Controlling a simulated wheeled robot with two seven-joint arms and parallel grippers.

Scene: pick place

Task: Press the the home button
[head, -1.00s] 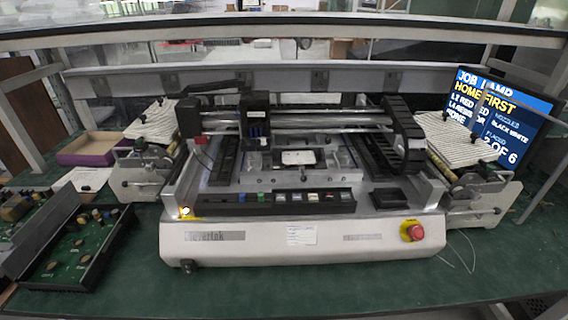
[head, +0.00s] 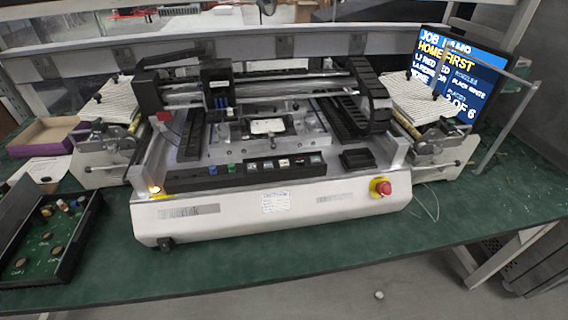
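A white pick-and-place machine (head: 230,219) stands on a green bench. A black strip (head: 190,182) along its front top carries a row of small buttons, among them a blue button (head: 212,170), a green button (head: 233,168) and several pale ones (head: 284,163). Their labels are too small to read, so I cannot tell which is the home button. A red emergency knob (head: 383,188) on a yellow base sits at the front right. A screen (head: 458,75) at the right reads "HOME FIRST". Neither of my grippers is in view.
The green bench top (head: 300,245) is clear in front of the machine. A black tray with a green circuit board (head: 45,245) lies at the left, with a cardboard box (head: 45,135) behind it. Feeders (head: 108,150) flank the machine. A metal post stands before the screen.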

